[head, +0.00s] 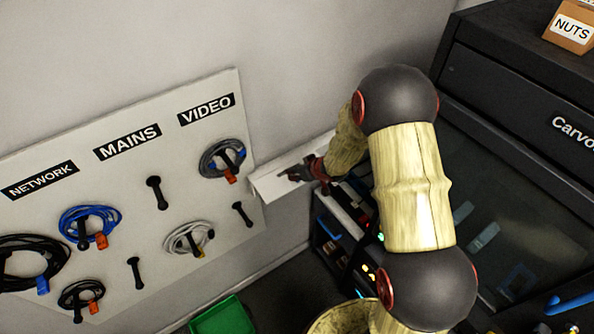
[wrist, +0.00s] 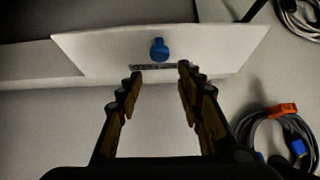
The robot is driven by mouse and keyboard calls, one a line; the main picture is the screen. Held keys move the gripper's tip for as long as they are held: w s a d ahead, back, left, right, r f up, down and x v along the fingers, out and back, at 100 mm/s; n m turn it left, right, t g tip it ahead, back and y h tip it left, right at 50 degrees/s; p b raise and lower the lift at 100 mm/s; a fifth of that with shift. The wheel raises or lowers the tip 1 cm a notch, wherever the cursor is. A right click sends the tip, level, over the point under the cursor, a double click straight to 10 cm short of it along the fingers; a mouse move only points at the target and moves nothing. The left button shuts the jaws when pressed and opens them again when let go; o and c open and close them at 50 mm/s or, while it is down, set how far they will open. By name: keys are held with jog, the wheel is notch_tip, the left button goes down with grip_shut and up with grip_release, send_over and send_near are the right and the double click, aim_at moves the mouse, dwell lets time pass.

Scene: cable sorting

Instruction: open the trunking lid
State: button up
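The trunking lid (wrist: 100,52) is a white panel across the upper part of the wrist view, with a blue knob (wrist: 158,48) and a small dark label strip (wrist: 150,66) on it. My gripper (wrist: 158,74) is open and empty, its two fingers spread just short of the knob. The fingertips overlap the lid's near edge in the picture; I cannot tell whether they touch it. In the head view my gripper (head: 293,174) is at the white trunking (head: 275,188) on the wall, and the knob is hidden there. I cannot tell how far the lid stands open.
A white pegboard (head: 110,180) labelled NETWORK, MAINS and VIDEO holds several coiled cables; a grey coil (head: 222,158) hangs close to the trunking. A dark cabinet (head: 520,110) stands at right. A green bin (head: 222,318) is on the floor below.

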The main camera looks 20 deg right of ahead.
jog(key=v, duration=1.1)
jog(key=shift+s+a, duration=0.1)
